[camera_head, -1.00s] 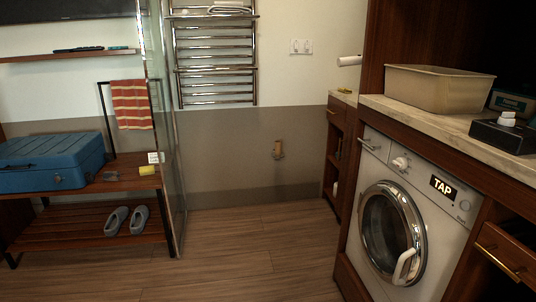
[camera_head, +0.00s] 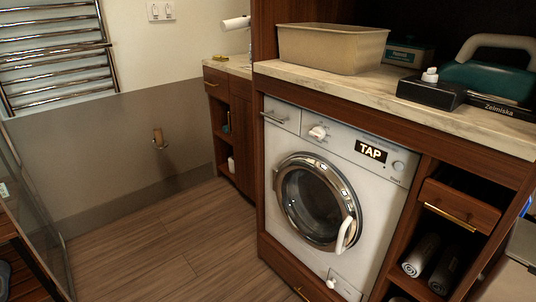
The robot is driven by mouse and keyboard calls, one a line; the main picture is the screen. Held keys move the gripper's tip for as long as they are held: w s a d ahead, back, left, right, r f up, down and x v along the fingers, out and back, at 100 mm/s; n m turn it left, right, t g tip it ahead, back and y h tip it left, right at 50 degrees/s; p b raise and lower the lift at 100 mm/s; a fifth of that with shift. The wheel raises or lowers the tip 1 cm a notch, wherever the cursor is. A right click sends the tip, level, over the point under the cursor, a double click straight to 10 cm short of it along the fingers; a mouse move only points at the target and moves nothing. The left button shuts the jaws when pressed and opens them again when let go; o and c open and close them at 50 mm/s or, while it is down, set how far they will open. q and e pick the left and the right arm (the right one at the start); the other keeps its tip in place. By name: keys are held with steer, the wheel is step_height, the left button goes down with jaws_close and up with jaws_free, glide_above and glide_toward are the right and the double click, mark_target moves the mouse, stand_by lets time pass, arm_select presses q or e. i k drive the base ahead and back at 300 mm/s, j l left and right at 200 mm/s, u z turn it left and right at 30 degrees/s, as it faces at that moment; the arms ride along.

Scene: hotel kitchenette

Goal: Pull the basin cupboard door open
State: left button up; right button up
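No basin shows clearly. A low dark wooden cabinet (camera_head: 243,130) with a pale top stands at the back, left of the washing machine. Its front has a drawer with a handle at the upper left, open shelves below it, and a plain panel to the right. That panel may be a cupboard door and looks shut; its right side is hidden by the washing machine unit. Neither of my grippers is in view.
A washing machine (camera_head: 285,240) with a round door and a TAP label stands under a marble counter (camera_head: 340,82). A beige bin (camera_head: 325,48) and a black box (camera_head: 430,92) are on it. The wooden floor (camera_head: 150,250) in front is clear. A glass panel (camera_head: 30,215) stands at left.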

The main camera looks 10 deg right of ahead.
mark_target(241, 114)
steer(key=i+j+z, duration=0.35)
steer(key=j, duration=0.5)
steer(key=j+z, duration=0.3)
steer(key=j, duration=0.5)
steer(key=i+j+z, duration=0.1)
steer(key=j+z, duration=0.25)
steer(key=j, duration=0.6)
